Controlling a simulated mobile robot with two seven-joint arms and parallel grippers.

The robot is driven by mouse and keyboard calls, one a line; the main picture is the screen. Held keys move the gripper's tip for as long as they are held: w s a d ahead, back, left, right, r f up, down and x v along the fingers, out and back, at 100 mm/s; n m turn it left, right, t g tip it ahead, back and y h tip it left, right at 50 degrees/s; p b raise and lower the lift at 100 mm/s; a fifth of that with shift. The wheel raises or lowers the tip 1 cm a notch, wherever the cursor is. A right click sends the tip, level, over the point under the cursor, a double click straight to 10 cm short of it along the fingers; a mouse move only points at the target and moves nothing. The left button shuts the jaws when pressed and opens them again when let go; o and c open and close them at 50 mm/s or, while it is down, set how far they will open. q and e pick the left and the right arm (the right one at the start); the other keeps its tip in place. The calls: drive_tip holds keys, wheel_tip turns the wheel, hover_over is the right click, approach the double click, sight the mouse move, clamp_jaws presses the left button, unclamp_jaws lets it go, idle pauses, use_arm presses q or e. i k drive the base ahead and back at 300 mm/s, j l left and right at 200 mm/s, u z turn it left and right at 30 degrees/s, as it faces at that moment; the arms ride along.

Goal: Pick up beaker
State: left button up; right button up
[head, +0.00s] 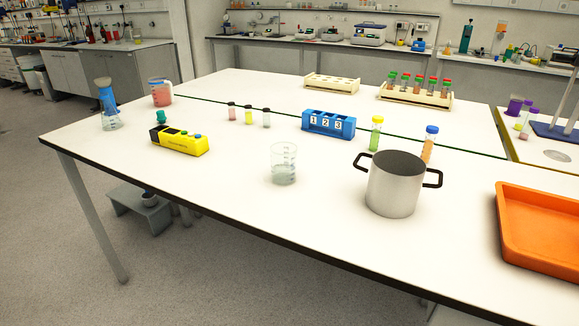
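A clear glass beaker (284,164) stands upright on the white lab table (240,200), near the middle of the head view. It seems to hold a little clear liquid at the bottom. It stands apart from the metal pot (393,188) to its right. A second vessel, a beaker or jug with reddish liquid (161,94), stands at the far left of the table. Neither of my grippers shows in the head view.
A yellow device (179,140) lies left of the beaker. A blue numbered rack (328,124), small vials (249,117) and capped tubes (376,133) stand behind. An orange tray (541,229) is at the right. The table in front of the beaker is clear.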

sight(283, 154)
drive_tip(key=i+j, duration=0.15)
drive_tip(key=j, duration=0.3)
drive_tip(key=i+j, duration=0.1)
drive_tip(key=j, duration=0.3)
drive_tip(key=i+j+u, duration=0.1)
drive_tip(key=j, duration=0.35)
